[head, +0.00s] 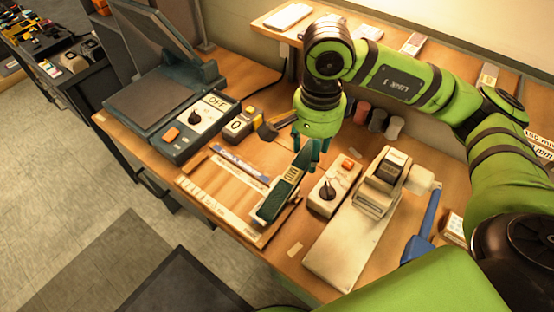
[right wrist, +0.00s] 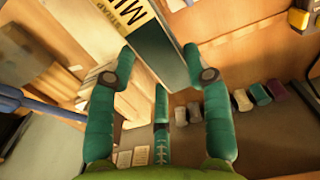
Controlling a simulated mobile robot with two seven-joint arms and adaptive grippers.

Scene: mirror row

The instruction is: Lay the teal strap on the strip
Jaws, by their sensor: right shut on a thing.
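The teal strap (head: 277,201) is a long dark teal piece with a pale label near its upper end. My right gripper (head: 306,160) is shut on it, with the fingers pointing down. The strap slants across the right end of a flat wooden board, and I cannot tell whether it touches it. A pale marked strip (head: 217,207) runs along the board's front edge. In the right wrist view, the strap (right wrist: 160,50) lies between my fingertips (right wrist: 158,70), with a black-lettered label partly cut off. My left gripper is not in view.
A control box with an OFF display (head: 195,125) stands left of the board. A beige box with a black knob (head: 328,192) and a pale dispenser (head: 365,200) stand close on the right. A blue-handled tool (head: 424,232) lies farther right. Several small rolls (head: 378,119) stand behind.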

